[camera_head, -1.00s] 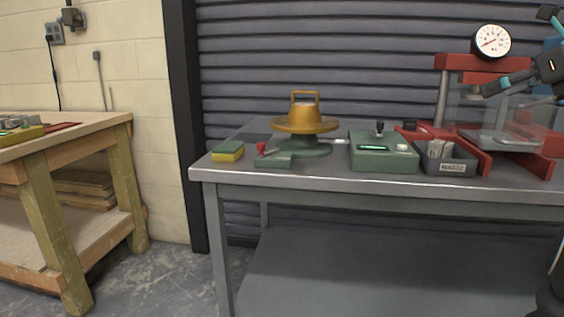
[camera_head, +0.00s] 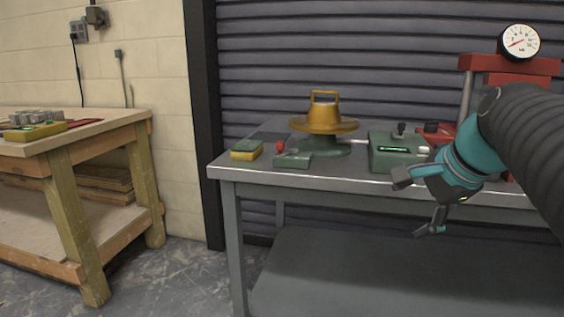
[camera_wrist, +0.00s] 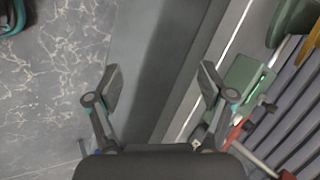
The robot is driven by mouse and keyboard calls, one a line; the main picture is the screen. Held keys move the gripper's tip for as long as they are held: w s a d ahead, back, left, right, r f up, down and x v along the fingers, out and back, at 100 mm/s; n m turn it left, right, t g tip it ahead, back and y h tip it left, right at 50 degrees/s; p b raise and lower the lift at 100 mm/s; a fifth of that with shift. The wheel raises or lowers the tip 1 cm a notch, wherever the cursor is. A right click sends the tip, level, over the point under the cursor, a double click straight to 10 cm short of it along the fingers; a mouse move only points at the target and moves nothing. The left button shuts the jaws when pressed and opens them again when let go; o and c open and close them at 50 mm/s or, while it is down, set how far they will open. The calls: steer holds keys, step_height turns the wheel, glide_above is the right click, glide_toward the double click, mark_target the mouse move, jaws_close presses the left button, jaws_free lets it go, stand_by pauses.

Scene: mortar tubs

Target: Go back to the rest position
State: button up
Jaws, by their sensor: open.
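My gripper (camera_head: 416,205) hangs in front of the metal bench's front edge, below and right of the green control box (camera_head: 392,152). Its two fingers are spread apart with nothing between them. In the wrist view my gripper (camera_wrist: 158,85) is also open and empty, above the bench's front edge and the grey floor. My arm covers the right part of the bench in the head view, so the waste bin is hidden there.
The metal bench (camera_head: 290,181) carries a yellow-and-green sponge (camera_head: 246,150), a brass cone mould (camera_head: 324,117) on a green stand and a red press (camera_head: 510,66) with a gauge. A wooden table (camera_head: 95,138) stands at left. Floor (camera_head: 185,270) is clear between them.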

steer(key=s+a+f+n+h, duration=0.1)
steer(key=s+a+f+n, duration=0.2)
steer(key=s+f+n, duration=0.4)
steer(key=s+a+f+n+g+h, duration=0.1)
steer(key=s+a+f+n, duration=0.2)
steer(key=s+f+n, duration=0.4)
step_height(320, 180, down, 5)
steer(key=shift+a+r+n, duration=0.15)
steer(key=shift+a+n, duration=0.2)
steer(key=shift+n, duration=0.15)
steer(key=shift+s, duration=0.1)
